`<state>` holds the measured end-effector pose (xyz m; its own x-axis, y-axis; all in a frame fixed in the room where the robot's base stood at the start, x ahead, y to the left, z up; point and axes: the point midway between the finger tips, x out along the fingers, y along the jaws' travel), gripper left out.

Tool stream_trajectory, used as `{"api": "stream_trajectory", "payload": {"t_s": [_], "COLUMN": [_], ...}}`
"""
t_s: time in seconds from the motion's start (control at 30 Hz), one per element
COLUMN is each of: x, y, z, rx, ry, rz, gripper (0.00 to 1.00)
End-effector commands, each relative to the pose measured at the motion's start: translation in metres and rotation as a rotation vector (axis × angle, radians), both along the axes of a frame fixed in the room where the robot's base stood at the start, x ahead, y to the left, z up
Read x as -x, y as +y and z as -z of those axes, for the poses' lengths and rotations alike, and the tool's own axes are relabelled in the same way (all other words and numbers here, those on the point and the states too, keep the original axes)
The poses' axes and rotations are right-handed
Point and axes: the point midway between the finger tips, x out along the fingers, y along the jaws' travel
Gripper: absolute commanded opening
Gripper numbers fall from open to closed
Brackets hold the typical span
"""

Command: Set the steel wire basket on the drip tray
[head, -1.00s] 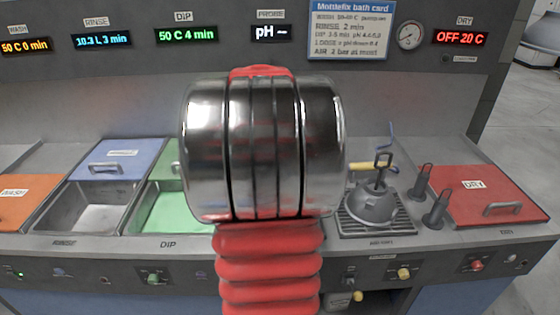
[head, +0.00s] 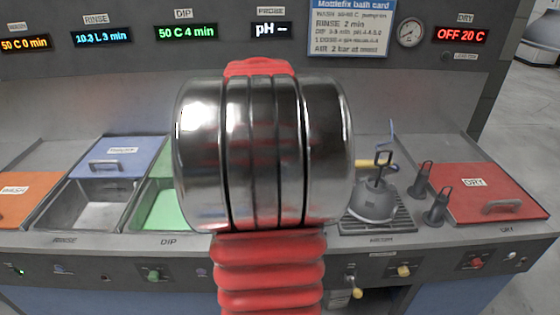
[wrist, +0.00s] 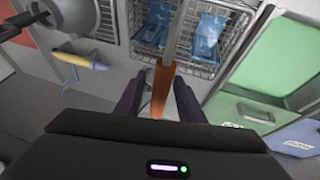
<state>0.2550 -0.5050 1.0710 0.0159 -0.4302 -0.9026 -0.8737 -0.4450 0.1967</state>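The steel wire basket (wrist: 236,22) shows at the top of the wrist view, with blue pieces (wrist: 207,35) inside. A metal bar leads from it to an orange handle (wrist: 161,92). My gripper (wrist: 158,82) has a dark finger on each side of this handle, with gaps visible beside it, so it looks open around it. In the head view my arm hides the basket and gripper. A slatted tray (head: 402,222), possibly the drip tray, lies right of my arm. A grey domed vessel (head: 374,202) stands on it.
A green dip bath (head: 158,207) and an open rinse bath (head: 93,211) lie left of my arm. Two dark upright holders (head: 436,208) and a red dry lid (head: 488,193) are on the right. A yellow-handled tool (wrist: 82,61) lies near the vessel.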

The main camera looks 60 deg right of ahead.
Motion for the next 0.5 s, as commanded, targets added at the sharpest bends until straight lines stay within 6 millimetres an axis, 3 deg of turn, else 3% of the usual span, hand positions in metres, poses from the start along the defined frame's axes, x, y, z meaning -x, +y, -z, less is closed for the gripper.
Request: {"api": "stream_trajectory", "payload": {"t_s": [0.5], "x": [0.001], "y": [0.037], "z": [-0.078], "rx": [0.002], "ry": [-0.002], "rz": [-0.001], "gripper": [0.35]}}
